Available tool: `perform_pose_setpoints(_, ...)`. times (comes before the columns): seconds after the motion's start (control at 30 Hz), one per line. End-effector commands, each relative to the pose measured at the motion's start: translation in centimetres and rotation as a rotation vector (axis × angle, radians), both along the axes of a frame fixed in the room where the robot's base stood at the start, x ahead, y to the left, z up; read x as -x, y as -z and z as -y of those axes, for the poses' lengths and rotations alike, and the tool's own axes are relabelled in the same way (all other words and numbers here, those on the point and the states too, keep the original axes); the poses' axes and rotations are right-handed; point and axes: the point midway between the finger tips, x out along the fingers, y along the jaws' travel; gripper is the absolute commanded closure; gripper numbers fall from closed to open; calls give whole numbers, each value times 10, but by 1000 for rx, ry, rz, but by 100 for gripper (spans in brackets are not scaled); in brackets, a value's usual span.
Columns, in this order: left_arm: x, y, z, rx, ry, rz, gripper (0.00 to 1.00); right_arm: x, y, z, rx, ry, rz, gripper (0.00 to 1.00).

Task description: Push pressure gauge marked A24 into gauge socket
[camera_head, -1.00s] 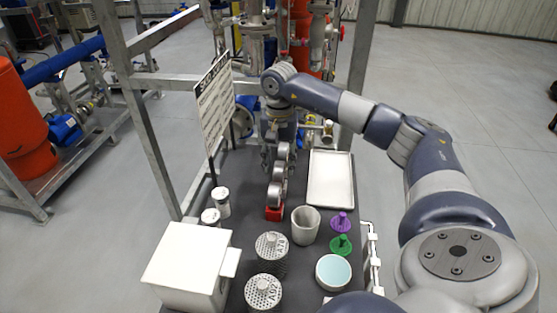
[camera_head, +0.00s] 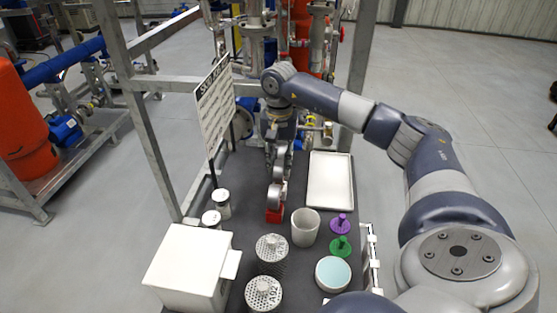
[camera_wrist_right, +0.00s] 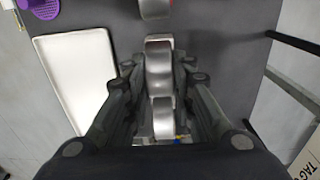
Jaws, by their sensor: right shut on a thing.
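Metal pressure gauges stand in a row on the dark table. The front gauge (camera_head: 275,197) is by a red block (camera_head: 273,215); others stand behind it, partly covered by my gripper. My right gripper (camera_head: 279,160) points down over the row and is shut on a gauge. I cannot read A24 on any gauge or make out the socket. My left gripper is not in view.
A white tray (camera_head: 345,180) lies right of the row. A grey cup (camera_head: 305,228), purple (camera_head: 340,224) and green (camera_head: 340,246) pieces, perforated strainers (camera_head: 271,247) and a white box (camera_head: 186,262) stand nearer. A sign board (camera_head: 215,105) stands at the left.

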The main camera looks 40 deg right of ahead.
Motion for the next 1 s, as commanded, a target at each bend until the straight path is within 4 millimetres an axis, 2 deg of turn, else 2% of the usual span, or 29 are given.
perform_pose_setpoints(0.03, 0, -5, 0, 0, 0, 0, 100, 0, -7, 0, 0, 0, 1, 90)
perform_pose_setpoints(0.7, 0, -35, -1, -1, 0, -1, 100, 0, -47, 0, 0, 0, 2, 90)
perform_pose_setpoints(1.0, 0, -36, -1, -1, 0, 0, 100, 0, -48, 0, 0, 0, 2, 90)
